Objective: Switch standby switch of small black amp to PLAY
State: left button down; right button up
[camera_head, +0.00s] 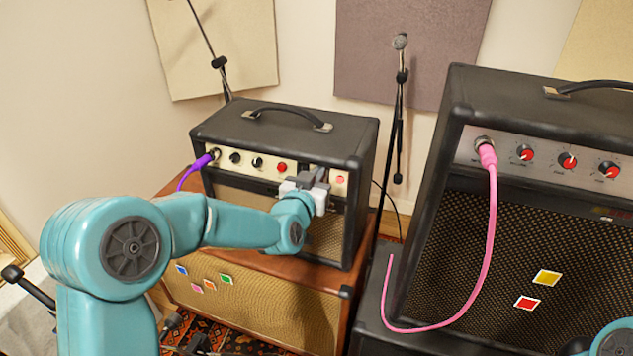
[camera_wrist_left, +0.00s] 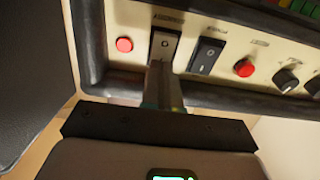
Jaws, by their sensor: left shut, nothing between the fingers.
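The small black amp (camera_head: 345,215) stands on a brown amp, with a cream control panel along its upper front. My left gripper (camera_head: 316,178) is shut and empty at the right part of that panel, hiding some of it. In the left wrist view, the shut fingers (camera_wrist_left: 160,85) point at a pale rocker switch (camera_wrist_left: 164,47) and overlap its near end; I cannot tell if they touch. A black rocker switch (camera_wrist_left: 206,55) sits beside it. The switch labels are too blurred to read. My right gripper is not in view.
A purple cable (camera_head: 193,168) plugs in at the panel's left. A larger black amp (camera_head: 540,210) with a pink cable (camera_head: 490,220) stands at right.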

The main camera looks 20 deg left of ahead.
pick_arm(q)
jog(key=s+r+b, duration=0.1)
jog(key=s+b, duration=0.1)
jog(key=s, duration=1.4)
jog(key=shift+a+r+b, duration=0.25)
jog(key=shift+r+b, duration=0.05)
jog(key=shift+r, duration=0.05)
jog(key=shift+s+r, duration=0.1)
jog(key=shift+s, duration=0.1)
jog(key=shift+w, duration=0.15)
